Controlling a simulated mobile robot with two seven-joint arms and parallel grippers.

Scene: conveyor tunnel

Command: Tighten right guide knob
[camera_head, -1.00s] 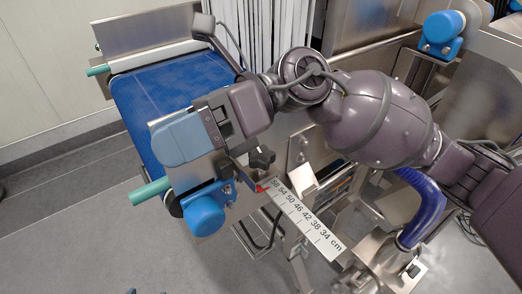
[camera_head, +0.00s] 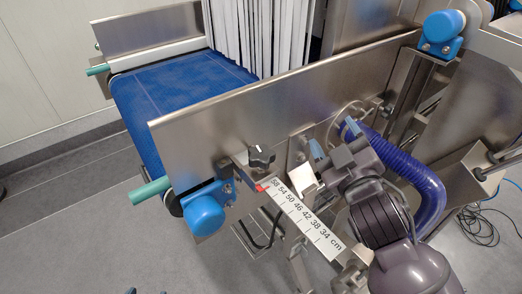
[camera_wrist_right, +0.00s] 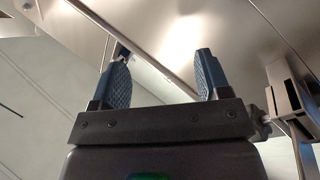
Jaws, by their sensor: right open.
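The black star-shaped guide knob (camera_head: 261,156) sits at the near guide plate, above the red pointer (camera_head: 263,187) and the white cm scale (camera_head: 305,217). My right gripper (camera_head: 333,138) is to the right of the knob, clearly apart from it, with its two blue fingertips pointing up toward the steel guide plate (camera_head: 270,100). In the right wrist view the gripper (camera_wrist_right: 163,75) is open, with nothing between its fingers. The knob cannot be made out in that view.
The blue conveyor belt (camera_head: 175,90) lies behind the guide plate, leading to white strip curtains (camera_head: 260,35). A blue-capped roller bracket (camera_head: 205,213) is left of the scale. A blue ribbed hose (camera_head: 420,175) curves close by my right arm. Open floor lies at lower left.

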